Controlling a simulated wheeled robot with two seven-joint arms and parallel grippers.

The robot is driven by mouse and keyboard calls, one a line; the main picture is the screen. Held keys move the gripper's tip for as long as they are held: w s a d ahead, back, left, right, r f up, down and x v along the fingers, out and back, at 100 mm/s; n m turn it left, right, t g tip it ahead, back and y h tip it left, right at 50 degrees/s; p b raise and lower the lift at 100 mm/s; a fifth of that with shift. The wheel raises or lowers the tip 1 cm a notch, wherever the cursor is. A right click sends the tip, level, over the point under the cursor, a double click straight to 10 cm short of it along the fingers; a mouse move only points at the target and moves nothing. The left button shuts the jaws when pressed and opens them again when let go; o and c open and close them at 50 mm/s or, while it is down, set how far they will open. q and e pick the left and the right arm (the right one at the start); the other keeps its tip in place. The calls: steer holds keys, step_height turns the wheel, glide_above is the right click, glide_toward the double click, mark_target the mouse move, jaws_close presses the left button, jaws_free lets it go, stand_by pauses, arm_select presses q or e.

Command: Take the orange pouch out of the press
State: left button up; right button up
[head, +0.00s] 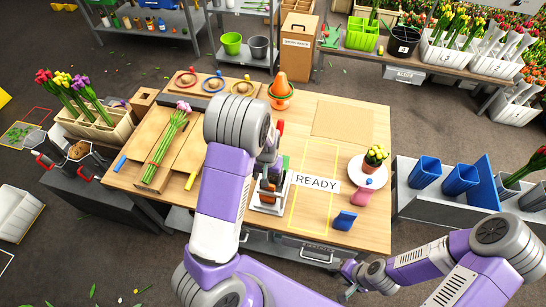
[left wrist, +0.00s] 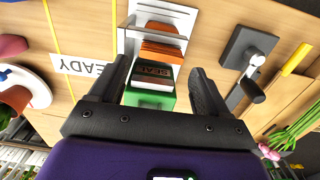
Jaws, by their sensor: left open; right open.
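One is orange (left wrist: 162,50), beside a dark piece lettered SEAL (left wrist: 153,72) and a green one (left wrist: 150,97). The frame also shows in the head view (head: 268,208). I cannot tell for sure which orange piece is the pouch. My left gripper (left wrist: 157,85) is open above the frame, its fingers either side of the green and SEAL pieces, gripping nothing. A grey plate with a black-knobbed lever (left wrist: 248,47) is beside the frame. My right gripper (head: 350,280) is open and empty off the table's front edge.
A READY sign (head: 317,184) and a yellow-outlined area (head: 312,215) lie right of the frame. A blue object (head: 344,220) and a potted plant (head: 375,158) are farther right. Tulips (head: 165,145) lie on a board at left.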

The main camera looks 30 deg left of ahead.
arm_select(q)
steer(key=f, duration=0.6)
steer(key=shift+w+a+f, duration=0.15)
steer(key=shift+w+f, duration=0.1)
steer(key=shift+f, duration=0.1)
steer(key=c, duration=0.8)
steer(key=shift+r, duration=0.15)
steer(key=shift+r, duration=0.1)
